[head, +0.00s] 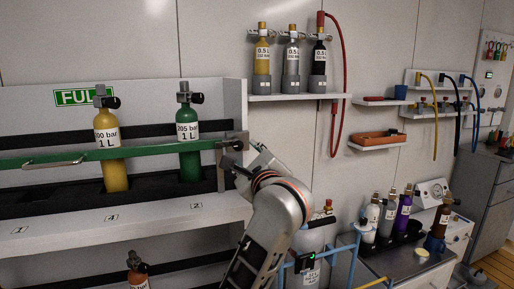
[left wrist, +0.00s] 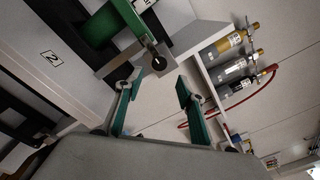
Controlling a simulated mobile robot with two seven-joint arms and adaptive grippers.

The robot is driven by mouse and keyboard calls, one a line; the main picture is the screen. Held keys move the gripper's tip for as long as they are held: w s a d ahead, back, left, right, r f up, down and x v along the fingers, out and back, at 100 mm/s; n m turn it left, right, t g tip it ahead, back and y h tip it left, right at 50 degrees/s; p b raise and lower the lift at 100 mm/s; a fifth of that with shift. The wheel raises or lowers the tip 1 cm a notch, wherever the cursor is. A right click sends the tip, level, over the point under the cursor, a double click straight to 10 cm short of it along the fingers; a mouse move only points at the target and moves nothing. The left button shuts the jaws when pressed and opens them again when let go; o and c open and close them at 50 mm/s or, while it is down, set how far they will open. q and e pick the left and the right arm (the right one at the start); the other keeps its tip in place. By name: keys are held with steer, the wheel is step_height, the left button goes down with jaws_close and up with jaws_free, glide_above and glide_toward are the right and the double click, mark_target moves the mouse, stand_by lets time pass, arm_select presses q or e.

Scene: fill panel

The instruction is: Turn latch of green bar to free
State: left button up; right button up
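The green bar (head: 150,150) runs across the front of the rack, before a yellow cylinder (head: 113,150) and a green cylinder (head: 189,140). Its latch (head: 233,144), a grey metal piece with a dark round knob, is at the bar's right end. In the left wrist view the latch (left wrist: 157,62) lies just beyond the fingertips, and the green bar (left wrist: 90,28) is at top left. My left gripper (left wrist: 157,88) is open and empty, apart from the latch. In the head view my left wrist covers most of the gripper. My right gripper is not in view.
The white rack (head: 110,222) has numbered places along its front ledge. To the right, a wall shelf (head: 295,97) holds three small cylinders with a red hose (head: 338,90). A blue-framed cart (head: 330,250) stands below right.

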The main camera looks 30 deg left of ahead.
mark_target(238, 146)
arm_select(q)
steer(key=shift+x, duration=3.85)
steer(key=shift+s+a, duration=0.1)
steer(key=shift+s, duration=0.05)
jaws_close()
